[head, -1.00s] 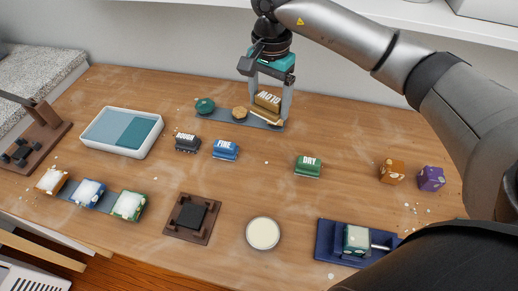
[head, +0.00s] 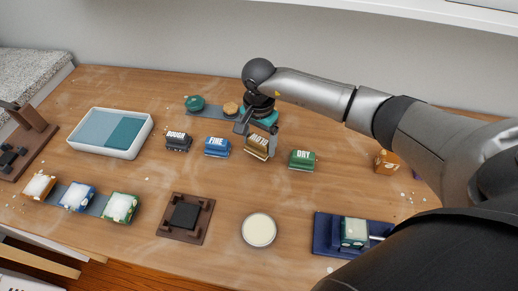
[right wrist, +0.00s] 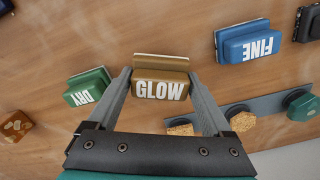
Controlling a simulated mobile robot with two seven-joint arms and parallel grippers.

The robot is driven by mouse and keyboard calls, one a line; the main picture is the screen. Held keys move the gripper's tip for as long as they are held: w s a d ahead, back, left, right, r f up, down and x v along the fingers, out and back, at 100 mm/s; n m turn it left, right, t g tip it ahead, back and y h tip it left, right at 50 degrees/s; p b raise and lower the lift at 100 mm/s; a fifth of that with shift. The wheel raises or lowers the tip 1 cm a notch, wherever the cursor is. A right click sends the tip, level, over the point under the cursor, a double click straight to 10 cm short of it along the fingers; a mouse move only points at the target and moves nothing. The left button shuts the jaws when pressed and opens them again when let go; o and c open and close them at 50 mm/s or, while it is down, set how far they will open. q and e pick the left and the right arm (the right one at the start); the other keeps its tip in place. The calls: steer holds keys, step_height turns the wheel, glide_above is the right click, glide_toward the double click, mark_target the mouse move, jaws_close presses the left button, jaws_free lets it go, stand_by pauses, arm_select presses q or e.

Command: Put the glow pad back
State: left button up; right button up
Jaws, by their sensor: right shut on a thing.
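The glow pad is a gold-brown block (head: 257,146) with white lettering that reads GLOW in the right wrist view (right wrist: 160,90). My right gripper (right wrist: 160,74) has one finger on each side of it and is shut on it. In the head view, the pad is in the row between the blue FINE pad (head: 217,147) and the green DRY pad (head: 302,160). It is at or just above the table; I cannot tell if it touches. The dark ROUGH pad (head: 178,142) is at the row's left end. My left gripper is out of view.
Behind the row, a grey strip (right wrist: 262,104) holds a green round piece (head: 195,103) and a cork piece (head: 231,109). A blue-and-white tray (head: 84,143) stands at left. A dark fixture (head: 170,230) and a cream disc (head: 258,230) are in front, with bare table between.

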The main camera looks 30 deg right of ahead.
mark_target(259, 150)
step_height(259, 150, down, 3)
steer(key=shift+f, duration=0.15)
steer(key=shift+f+b, duration=0.1)
steer(key=shift+b, duration=0.25)
steer(key=o, duration=1.5)
steer(key=shift+c, duration=0.2)
steer(key=shift+r, duration=0.35)
step_height(259, 150, up, 12)
steer(key=shift+f+p, duration=0.2)
steer(key=shift+p, duration=0.6)
